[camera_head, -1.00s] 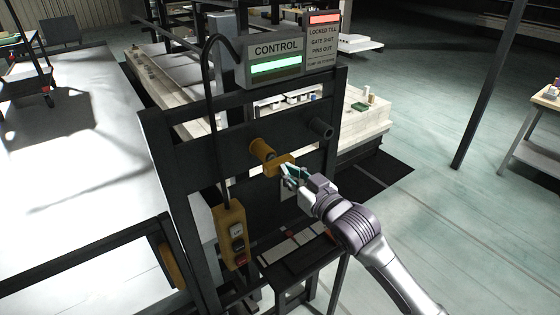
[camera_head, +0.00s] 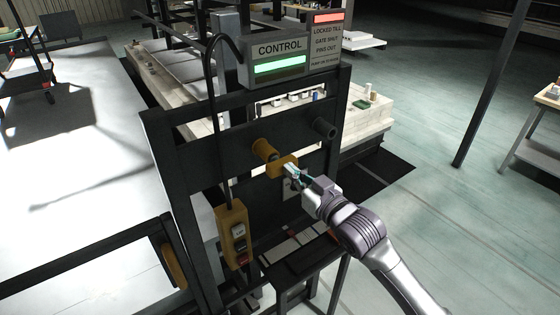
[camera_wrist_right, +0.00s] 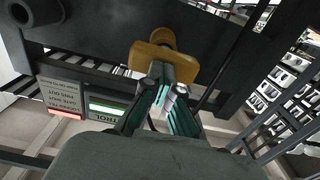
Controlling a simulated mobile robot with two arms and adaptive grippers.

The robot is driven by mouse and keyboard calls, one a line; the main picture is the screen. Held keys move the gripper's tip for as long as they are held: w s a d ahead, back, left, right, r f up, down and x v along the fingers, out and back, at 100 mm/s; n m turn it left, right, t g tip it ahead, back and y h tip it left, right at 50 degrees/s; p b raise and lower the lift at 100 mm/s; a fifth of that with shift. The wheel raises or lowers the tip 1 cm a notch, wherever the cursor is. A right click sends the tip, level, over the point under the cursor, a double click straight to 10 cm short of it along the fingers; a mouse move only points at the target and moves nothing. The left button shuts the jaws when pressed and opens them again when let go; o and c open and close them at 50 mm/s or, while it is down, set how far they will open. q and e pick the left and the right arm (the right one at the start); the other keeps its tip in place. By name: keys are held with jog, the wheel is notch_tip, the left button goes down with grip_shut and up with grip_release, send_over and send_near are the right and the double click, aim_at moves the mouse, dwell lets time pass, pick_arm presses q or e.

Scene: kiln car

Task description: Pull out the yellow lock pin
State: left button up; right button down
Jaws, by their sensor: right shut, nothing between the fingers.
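The yellow lock pin (camera_head: 282,166) sits in the dark upright panel under the control sign, its block-like handle facing out. The handle also shows at the top centre of the right wrist view (camera_wrist_right: 164,62). My right gripper (camera_head: 292,172) is at the handle's outer end, with its teal fingers shut and nothing held between them. In the right wrist view the fingertips (camera_wrist_right: 169,88) overlap the handle's edge; I cannot tell whether they touch it. My left gripper is not in view.
A yellow button pendant (camera_head: 236,236) hangs left of the pin. A dark round stub (camera_head: 324,128) sticks out to its upper right. The control sign (camera_head: 278,58) is lit green. A small dark shelf (camera_head: 300,262) lies below. Open floor is at right.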

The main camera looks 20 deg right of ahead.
jog(key=shift+a+f, duration=0.15)
jog(key=shift+f, duration=0.15)
dwell(0.4)
jog(key=c, duration=1.9)
grip_release()
jog(key=o, duration=0.5)
jog(key=shift+s, duration=0.1)
jog(key=shift+s, duration=0.1)
